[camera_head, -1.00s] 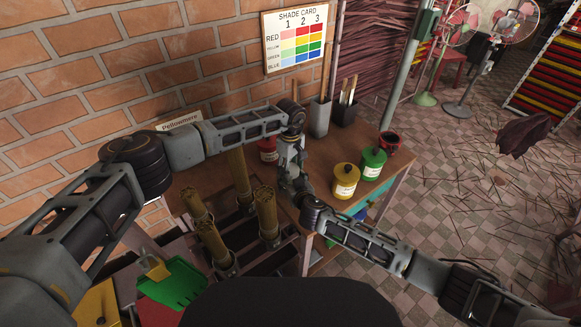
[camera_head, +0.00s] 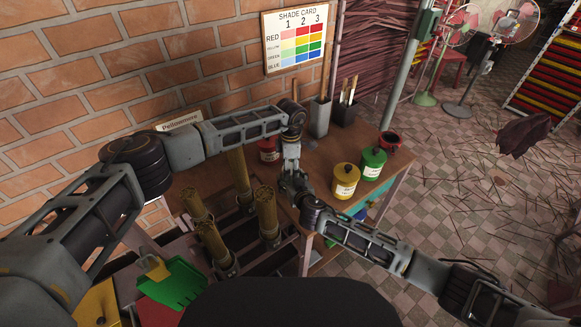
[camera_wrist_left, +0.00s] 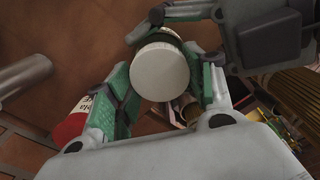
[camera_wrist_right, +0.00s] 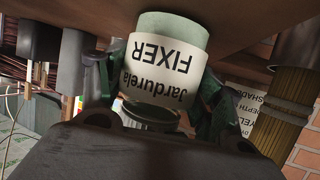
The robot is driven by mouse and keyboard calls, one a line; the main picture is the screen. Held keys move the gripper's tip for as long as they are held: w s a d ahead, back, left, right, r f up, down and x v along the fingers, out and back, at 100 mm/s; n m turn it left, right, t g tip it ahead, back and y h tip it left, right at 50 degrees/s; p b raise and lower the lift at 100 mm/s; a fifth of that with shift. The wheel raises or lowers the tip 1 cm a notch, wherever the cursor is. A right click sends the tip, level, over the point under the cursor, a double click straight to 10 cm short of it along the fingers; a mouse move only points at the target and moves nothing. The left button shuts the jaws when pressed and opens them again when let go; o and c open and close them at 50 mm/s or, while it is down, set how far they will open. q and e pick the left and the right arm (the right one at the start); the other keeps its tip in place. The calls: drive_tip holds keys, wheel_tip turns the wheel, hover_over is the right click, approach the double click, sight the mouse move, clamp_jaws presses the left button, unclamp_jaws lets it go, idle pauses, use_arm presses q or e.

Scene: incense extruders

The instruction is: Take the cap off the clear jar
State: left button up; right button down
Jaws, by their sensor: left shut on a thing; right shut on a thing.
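In the right wrist view, upside down, the jar (camera_wrist_right: 160,62) has a white label reading "Jardurela FIXER" and a pale green base. My right gripper (camera_wrist_right: 160,98) is shut around it near its clear, dark-looking neck. In the left wrist view the round white cap (camera_wrist_left: 160,74) sits between the green pads of my left gripper (camera_wrist_left: 168,82), which is shut on it. I cannot tell whether the cap touches the jar.
A yellow pot (camera_head: 345,182), a green pot (camera_head: 373,164) and a dark red pot (camera_head: 390,143) stand on the right of the table. Another red pot (camera_head: 268,150) is behind the left gripper. Tall incense bundles (camera_head: 266,212) stand at the left front. A brick wall closes the back.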

use_arm(q)
drive_tip(key=shift+n, duration=0.4)
drive_tip(key=o, duration=1.1)
drive_tip(key=shift+r, duration=2.25)
